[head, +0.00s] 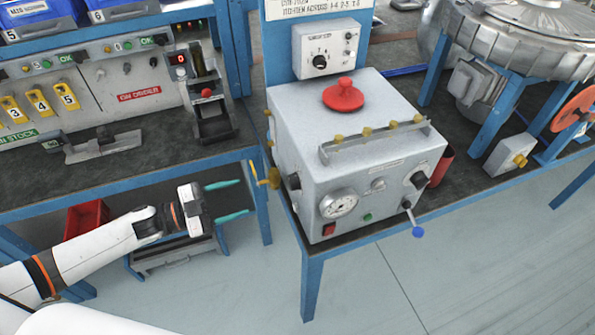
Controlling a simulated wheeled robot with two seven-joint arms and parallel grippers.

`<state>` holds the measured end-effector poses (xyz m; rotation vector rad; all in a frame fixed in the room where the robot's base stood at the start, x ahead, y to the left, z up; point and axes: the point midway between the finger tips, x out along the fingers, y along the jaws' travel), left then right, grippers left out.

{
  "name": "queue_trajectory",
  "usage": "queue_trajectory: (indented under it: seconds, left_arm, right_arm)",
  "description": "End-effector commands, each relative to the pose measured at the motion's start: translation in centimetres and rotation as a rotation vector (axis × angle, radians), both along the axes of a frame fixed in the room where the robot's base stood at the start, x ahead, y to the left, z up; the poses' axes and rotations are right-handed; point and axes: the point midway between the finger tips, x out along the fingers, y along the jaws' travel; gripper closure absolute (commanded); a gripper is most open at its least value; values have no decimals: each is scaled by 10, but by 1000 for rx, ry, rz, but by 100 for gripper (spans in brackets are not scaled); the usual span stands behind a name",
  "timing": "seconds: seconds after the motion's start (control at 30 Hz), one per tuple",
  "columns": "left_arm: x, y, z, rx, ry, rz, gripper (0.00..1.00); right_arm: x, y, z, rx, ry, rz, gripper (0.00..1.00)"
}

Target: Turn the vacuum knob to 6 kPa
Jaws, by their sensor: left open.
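A grey bench box (290,130) stands on the blue-framed bench. Its front carries a round white dial gauge (340,204), too small to read. A black knob (419,180) sits at the front's upper right, and another dark knob (293,181) is at the left edge. I cannot tell from labels which one is the vacuum knob. My left gripper (243,197) is open and empty, its two teal fingers apart, pointing right. It is left of the box and apart from it. My right gripper is not in view.
A blue-tipped lever (417,231) juts from the box front, and a yellow handle (271,178) juts from its left side. A red knob (343,94) tops the box. A smaller dial box (326,49) is behind. A blue bench leg (261,212) stands near my left gripper.

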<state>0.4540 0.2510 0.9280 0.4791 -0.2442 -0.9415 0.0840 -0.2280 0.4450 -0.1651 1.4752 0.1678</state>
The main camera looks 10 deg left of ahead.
Motion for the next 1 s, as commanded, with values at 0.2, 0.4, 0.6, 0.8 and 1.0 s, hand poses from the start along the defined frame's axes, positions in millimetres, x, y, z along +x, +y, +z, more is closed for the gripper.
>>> queue_trajectory:
  seconds: [0.2,0.4,0.6,0.8,1.0]
  left_arm:
    - [10,-21,7,-7,-8,-18,43]
    - [33,-54,8,-7,-10,-17,43]
    - [53,-83,7,-4,-8,-16,43]
    - [63,-99,5,-3,-6,-15,43]
    - [65,-101,4,-2,-5,-14,43]
  right_arm:
    - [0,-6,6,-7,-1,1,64]
    - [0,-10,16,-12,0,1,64]
    - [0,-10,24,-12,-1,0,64]
    - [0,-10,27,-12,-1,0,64]
    - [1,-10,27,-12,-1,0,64]
